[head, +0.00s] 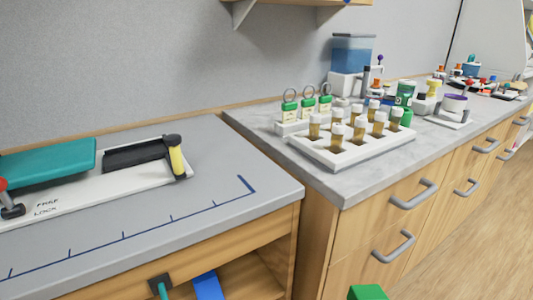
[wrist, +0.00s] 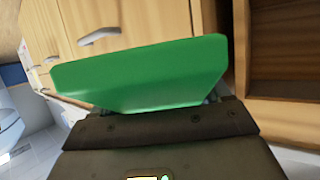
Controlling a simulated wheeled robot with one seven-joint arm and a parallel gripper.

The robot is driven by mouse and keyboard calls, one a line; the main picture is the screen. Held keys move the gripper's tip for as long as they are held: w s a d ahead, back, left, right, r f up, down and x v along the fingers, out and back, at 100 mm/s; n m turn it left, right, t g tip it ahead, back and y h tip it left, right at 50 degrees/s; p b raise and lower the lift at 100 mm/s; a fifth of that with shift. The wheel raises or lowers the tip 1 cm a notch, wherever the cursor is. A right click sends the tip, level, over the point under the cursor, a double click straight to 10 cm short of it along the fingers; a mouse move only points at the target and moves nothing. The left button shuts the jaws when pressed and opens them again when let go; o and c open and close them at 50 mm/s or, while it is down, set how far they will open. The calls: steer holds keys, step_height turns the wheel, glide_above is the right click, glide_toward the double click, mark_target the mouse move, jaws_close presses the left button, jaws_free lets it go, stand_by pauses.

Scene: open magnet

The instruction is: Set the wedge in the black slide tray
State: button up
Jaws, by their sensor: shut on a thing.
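A green wedge (wrist: 145,75) fills the middle of the wrist view, held across the front of my dark gripper (wrist: 160,122). My gripper is shut on it; the fingertips are mostly hidden by the wedge. A green piece, likely the same wedge, shows at the bottom edge of the head view (head: 368,292), in front of the drawers and below counter height. On the left counter a black flat part (head: 135,154) lies on a white board beside a yellow-and-black handle (head: 176,158). I cannot tell whether this is the black slide tray.
The grey left counter (head: 225,205) has free room near its front right corner. A white rack (head: 350,155) with several capped vials stands on the right counter. Drawer handles (head: 415,195) stick out from the cabinet front. An open shelf (head: 240,275) lies under the left counter.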

steer(key=r+p, duration=0.1)
steer(key=p, duration=0.2)
steer(key=shift+s+r, duration=0.2)
steer(key=shift+s, duration=0.2)
steer(key=shift+s+a+f+p, duration=0.2)
steer(key=shift+s+p, duration=0.25)
steer(key=shift+p, duration=0.75)
